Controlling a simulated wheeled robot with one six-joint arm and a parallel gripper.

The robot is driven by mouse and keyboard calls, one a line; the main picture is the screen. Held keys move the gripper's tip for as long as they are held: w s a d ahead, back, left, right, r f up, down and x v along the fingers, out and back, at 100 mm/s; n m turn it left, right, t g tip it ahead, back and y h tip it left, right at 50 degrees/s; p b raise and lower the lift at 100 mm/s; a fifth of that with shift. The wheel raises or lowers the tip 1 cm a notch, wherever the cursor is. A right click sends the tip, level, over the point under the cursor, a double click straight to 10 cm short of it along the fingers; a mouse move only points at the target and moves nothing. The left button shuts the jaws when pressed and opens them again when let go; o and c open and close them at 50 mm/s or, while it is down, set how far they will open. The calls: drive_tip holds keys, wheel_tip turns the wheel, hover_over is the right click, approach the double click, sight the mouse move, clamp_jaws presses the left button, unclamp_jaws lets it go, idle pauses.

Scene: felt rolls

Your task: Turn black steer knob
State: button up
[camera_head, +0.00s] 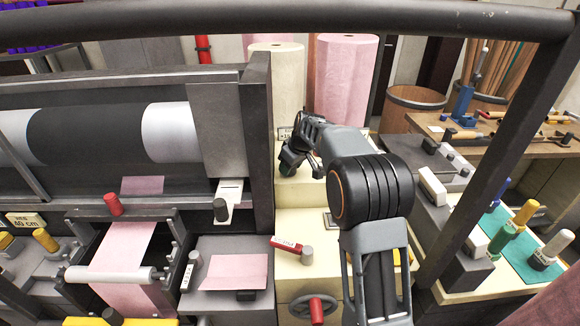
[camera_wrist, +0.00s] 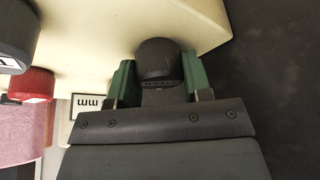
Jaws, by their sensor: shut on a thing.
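The black steer knob (camera_wrist: 158,55) sits on the face of a cream housing in the wrist view. My gripper (camera_wrist: 158,68) has its two green fingers on either side of the knob, shut on it. In the head view my gripper (camera_head: 289,166) is at the upper part of the cream housing (camera_head: 300,197), beside the dark machine frame. The knob itself is hidden there behind my gripper.
In the wrist view a dark knob (camera_wrist: 14,38), a red knob (camera_wrist: 32,85) and a white label (camera_wrist: 86,104) are to the left. In the head view the dark frame post (camera_head: 258,150) stands close left of my gripper.

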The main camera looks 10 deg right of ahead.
drive_tip(key=shift+n, duration=0.9)
drive_tip(key=shift+y, duration=0.3)
drive_tip(key=o, duration=0.9)
drive_tip(key=shift+g, duration=0.3)
drive_tip(key=v, duration=1.4)
